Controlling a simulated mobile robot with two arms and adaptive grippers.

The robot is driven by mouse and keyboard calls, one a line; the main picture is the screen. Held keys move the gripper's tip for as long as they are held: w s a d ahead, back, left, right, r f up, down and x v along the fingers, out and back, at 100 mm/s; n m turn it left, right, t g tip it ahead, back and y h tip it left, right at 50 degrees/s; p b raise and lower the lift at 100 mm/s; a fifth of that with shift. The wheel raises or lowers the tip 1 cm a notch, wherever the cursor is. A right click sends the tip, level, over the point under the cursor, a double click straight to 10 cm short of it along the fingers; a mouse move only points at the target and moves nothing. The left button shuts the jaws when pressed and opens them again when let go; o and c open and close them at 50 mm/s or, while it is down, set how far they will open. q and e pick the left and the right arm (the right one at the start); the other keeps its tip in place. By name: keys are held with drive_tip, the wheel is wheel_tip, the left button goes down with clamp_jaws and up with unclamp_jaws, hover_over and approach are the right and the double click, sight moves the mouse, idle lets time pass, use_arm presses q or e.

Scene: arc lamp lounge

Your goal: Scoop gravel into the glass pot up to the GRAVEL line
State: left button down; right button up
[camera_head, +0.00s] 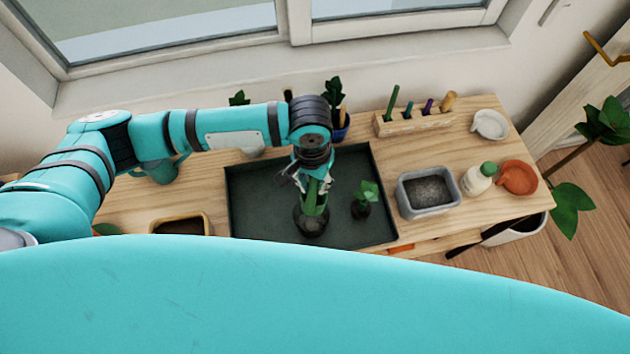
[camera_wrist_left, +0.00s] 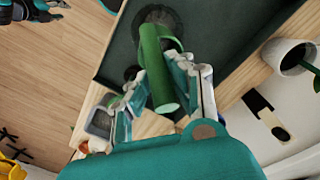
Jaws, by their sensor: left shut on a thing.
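My left gripper (camera_head: 313,172) is shut on the handle of a green scoop (camera_head: 314,198), directly above the glass pot. The green scoop (camera_wrist_left: 158,68) also shows between the fingers of the left gripper (camera_wrist_left: 157,95) in the wrist view. The scoop's lower end is at or inside the mouth of the dark-looking glass pot (camera_head: 310,224), which stands on the dark tray. The pot (camera_wrist_left: 158,14) shows behind the scoop in the wrist view. The GRAVEL line and the gravel level cannot be made out. A grey bin (camera_head: 402,203) with grey gravel (camera_head: 428,190) stands right of the tray. A likely right gripper (camera_wrist_left: 38,10) shows small at top left.
The dark tray (camera_head: 255,205) also holds a small plant (camera_head: 364,200) right of the pot. A white bottle (camera_head: 476,181), an orange pot (camera_head: 517,178) and a white jug (camera_head: 489,125) stand at right. A tool rack (camera_head: 412,124) is behind. A soil box (camera_head: 180,225) is at left.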

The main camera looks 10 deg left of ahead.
use_arm(q)
drive_tip(key=shift+s+a+r+t, duration=0.1)
drive_tip(key=shift+s+r+t, duration=0.15)
drive_tip(key=shift+t, duration=0.45)
drive_tip(key=t, duration=0.2)
drive_tip(key=shift+w+r+t, duration=0.15)
drive_tip(key=shift+r+t, duration=0.15)
drive_tip(key=shift+r, duration=0.2)
drive_tip(key=shift+w+r+h, duration=0.1)
drive_tip(key=shift+r+h, duration=0.2)
drive_tip(key=shift+r, duration=1.65)
